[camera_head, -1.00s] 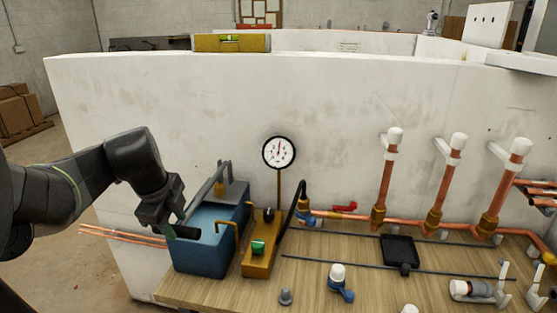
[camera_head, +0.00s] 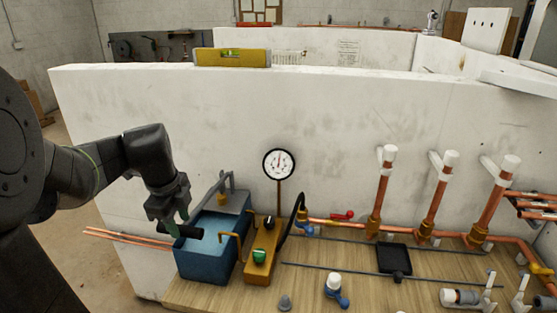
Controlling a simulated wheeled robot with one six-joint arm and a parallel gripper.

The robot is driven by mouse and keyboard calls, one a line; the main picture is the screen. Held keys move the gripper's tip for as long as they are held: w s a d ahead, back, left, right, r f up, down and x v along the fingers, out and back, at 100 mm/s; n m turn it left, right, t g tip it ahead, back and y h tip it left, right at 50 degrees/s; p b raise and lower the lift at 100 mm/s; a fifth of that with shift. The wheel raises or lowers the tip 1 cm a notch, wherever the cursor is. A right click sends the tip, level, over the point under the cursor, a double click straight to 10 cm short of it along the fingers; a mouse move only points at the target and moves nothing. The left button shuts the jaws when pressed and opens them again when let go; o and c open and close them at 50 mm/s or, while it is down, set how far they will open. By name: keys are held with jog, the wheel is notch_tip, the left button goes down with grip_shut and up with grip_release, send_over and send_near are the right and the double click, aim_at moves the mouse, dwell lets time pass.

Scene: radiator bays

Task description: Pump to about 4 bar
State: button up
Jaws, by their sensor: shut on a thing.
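The test pump is a blue water tank (camera_head: 208,260) with a grey lever on top and an orange-brown block (camera_head: 260,262) beside it, carrying a green knob (camera_head: 259,256) and a black knob. A round white pressure gauge (camera_head: 279,164) stands on a thin stem behind the block. Its needle points roughly straight up; the scale is too small to read. My gripper (camera_head: 182,230) is shut on the dark pump handle (camera_head: 190,232) at the tank's left front edge. The fingers partly hide the handle.
A black hose (camera_head: 291,216) runs from the block to copper pipework with capped vertical pipes (camera_head: 383,190) on the right. A black tray (camera_head: 394,258), a blue-handled valve (camera_head: 336,287) and a grey cone (camera_head: 285,302) lie on the wooden bench. A white wall (camera_head: 330,110) stands behind.

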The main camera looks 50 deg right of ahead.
jog(key=shift+w+d, duration=0.1)
jog(key=shift+d, duration=0.1)
jog(key=r+p, duration=0.2)
jog(key=p, duration=0.1)
jog(key=shift+w+d+r, duration=0.1)
jog(key=shift+d+r, duration=0.05)
jog(key=shift+d, duration=0.1)
jog(key=r+p, duration=0.1)
jog(key=y+p, duration=0.1)
jog(key=p, duration=0.1)
jog(key=r+p, duration=0.1)
jog(key=p, duration=0.1)
jog(key=shift+w+d+r+g, duration=0.25)
jog(key=shift+d+r+g, duration=0.05)
jog(key=shift+d+g, duration=0.1)
jog(key=shift+f, duration=0.2)
